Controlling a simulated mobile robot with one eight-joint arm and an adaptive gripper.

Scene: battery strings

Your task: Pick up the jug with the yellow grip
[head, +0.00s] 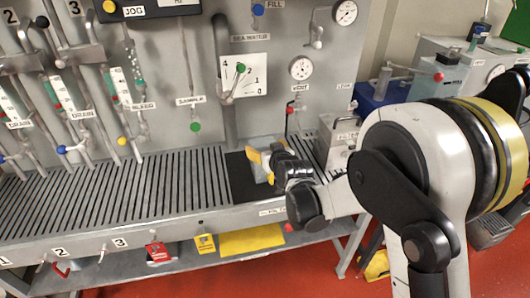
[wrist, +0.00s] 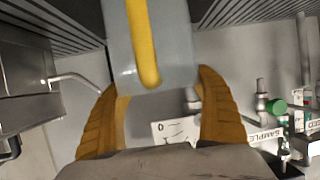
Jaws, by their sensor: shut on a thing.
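The jug is pale grey and see-through, with a yellow grip strip down its side. In the wrist view the jug (wrist: 178,55) fills the top middle, and its yellow grip (wrist: 143,45) faces the camera. In the head view the jug (head: 263,143) is at the black mat, partly hidden by my gripper (head: 264,160). My gripper's orange-yellow fingers (wrist: 158,85) are on both sides of the jug and shut on it. I cannot tell whether its base touches the mat.
The black mat (head: 240,185) lies in the slatted bench (head: 130,200). Behind it stands a panel with a dial (head: 243,75), pipes and gauges. A grey metal box (head: 338,140) stands close on the right. The slats to the left are clear.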

